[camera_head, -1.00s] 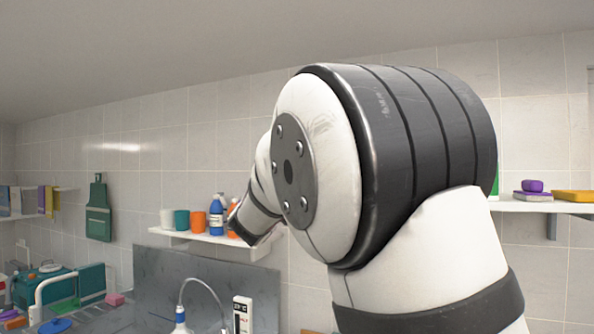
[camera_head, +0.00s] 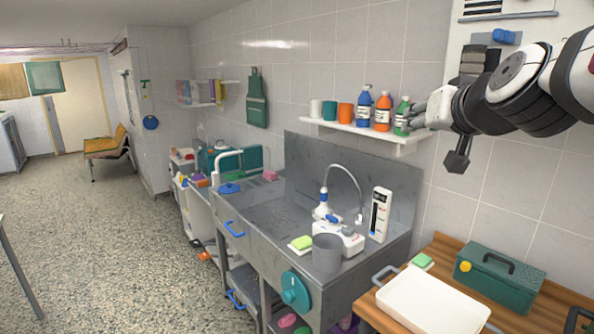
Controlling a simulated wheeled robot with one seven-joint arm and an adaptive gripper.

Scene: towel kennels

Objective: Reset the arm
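My arm comes in from the right edge in the head view, raised in front of the tiled wall. My gripper (camera_head: 430,115) is at its far end, just right of the wall shelf and close in the picture to the green bottle (camera_head: 402,116). Dark parts stick up and down near the wrist. The fingers are small and partly overlapped, so I cannot tell whether they are open or shut. I see nothing clearly held.
The wall shelf (camera_head: 362,131) holds cups and bottles. Below is a steel sink counter (camera_head: 262,214) with a grey cup (camera_head: 327,253). At lower right, a wooden table (camera_head: 384,296) bears a white tray (camera_head: 432,303) and a green toolbox (camera_head: 499,278). The floor at left is largely clear.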

